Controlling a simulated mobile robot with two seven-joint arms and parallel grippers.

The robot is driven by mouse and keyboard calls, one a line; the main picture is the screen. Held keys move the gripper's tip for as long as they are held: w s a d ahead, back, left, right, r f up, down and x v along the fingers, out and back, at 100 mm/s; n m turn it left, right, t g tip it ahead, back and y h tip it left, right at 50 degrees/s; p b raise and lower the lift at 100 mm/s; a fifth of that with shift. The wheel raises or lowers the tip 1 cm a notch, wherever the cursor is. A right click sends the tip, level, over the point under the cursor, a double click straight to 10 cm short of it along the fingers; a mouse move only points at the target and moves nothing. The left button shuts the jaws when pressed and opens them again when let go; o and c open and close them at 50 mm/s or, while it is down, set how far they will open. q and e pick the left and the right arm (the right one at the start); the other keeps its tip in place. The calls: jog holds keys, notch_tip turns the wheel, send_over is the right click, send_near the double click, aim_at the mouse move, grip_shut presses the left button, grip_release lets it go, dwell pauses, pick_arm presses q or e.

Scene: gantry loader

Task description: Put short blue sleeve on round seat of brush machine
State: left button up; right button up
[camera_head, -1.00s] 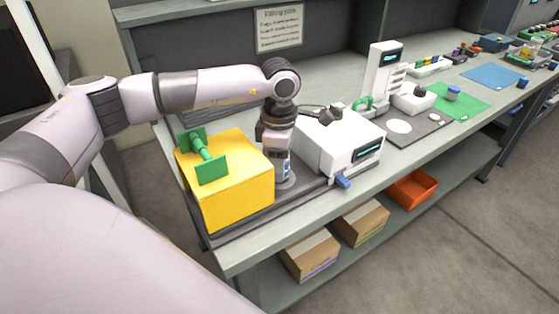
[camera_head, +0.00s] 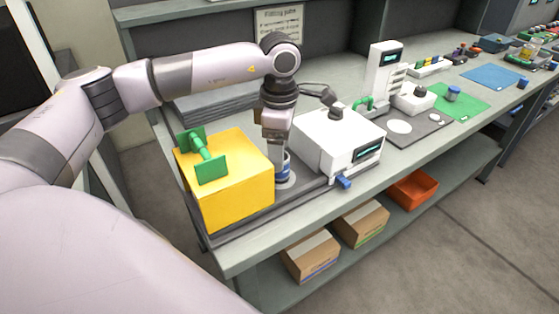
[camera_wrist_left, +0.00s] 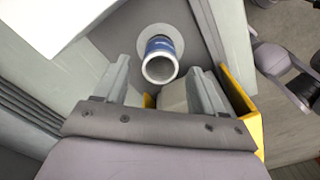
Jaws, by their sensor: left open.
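The short blue sleeve (camera_head: 286,169) stands upright on the light round seat (camera_head: 289,184) between the yellow block and the white machine (camera_head: 330,140). In the left wrist view, the blue sleeve (camera_wrist_left: 161,58) with its pale open rim is seen from above, and the round seat (camera_wrist_left: 145,36) shows around its base. My left gripper (camera_head: 276,150) is above and beside the sleeve, pointing down. Its two fingers (camera_wrist_left: 160,82) are spread apart with a gap to the sleeve on both sides. My right gripper is not in view.
A yellow block (camera_head: 225,180) with a green handle (camera_head: 203,155) stands close to the left of the seat. A green mat (camera_head: 462,103) with a blue-topped part lies farther right. An orange bin (camera_head: 413,189) and cardboard boxes (camera_head: 310,256) sit on the lower shelf.

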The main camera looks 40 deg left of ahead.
pick_arm(q)
notch_tip(320, 180, up, 8)
jog(key=shift+d+f, duration=0.1)
dwell(0.7)
